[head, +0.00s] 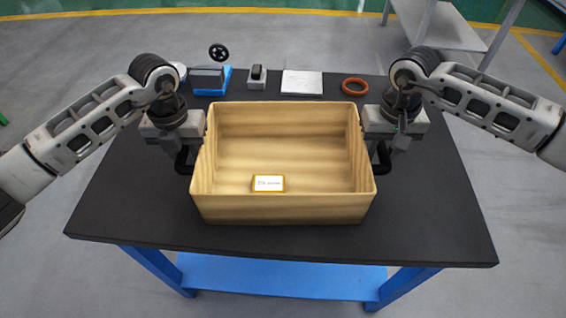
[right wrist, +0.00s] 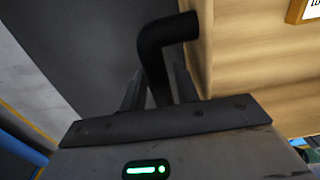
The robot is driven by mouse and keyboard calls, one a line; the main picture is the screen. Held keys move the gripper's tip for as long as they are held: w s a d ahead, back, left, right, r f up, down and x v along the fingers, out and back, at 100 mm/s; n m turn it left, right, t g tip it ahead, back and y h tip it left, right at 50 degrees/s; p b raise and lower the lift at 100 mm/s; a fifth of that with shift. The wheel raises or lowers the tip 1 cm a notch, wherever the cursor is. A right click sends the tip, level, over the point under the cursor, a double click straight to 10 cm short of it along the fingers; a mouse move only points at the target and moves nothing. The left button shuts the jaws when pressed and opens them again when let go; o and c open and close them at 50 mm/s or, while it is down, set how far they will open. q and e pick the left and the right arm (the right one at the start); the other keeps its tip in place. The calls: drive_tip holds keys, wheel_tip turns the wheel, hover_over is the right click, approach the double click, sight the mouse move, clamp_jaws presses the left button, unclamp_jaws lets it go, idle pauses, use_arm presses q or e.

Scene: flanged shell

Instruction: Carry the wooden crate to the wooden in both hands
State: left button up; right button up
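The wooden crate (head: 282,209) is an open, pale box in the middle of the dark table, upright and level, with a black handle on each short side. A small white label (head: 268,183) shows inside it. My left gripper (head: 184,145) is at the left handle (head: 183,161); its fingers are too hidden to read. My right gripper (head: 386,143) is at the right handle (head: 383,163). In the right wrist view, its two fingers lie close on either side of the black handle (right wrist: 158,55). I cannot tell whether the crate's underside touches the table.
Along the back of the black table (head: 430,215) stand a blue-and-grey item (head: 210,80) with a black wheel, a small grey block (head: 257,77), a white plate (head: 302,82) and an orange ring (head: 355,86). The table's front corners are bare. A grey bench (head: 440,25) stands behind.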

use_arm(q)
drive_tip(key=shift+f, duration=0.25)
use_arm(e)
drive_tip(key=shift+f, duration=0.25)
use_arm(q)
clamp_jaws()
use_arm(e)
clamp_jaws()
use_arm(q)
drive_tip(key=shift+r, duration=0.15)
use_arm(e)
drive_tip(key=shift+r, duration=0.2)
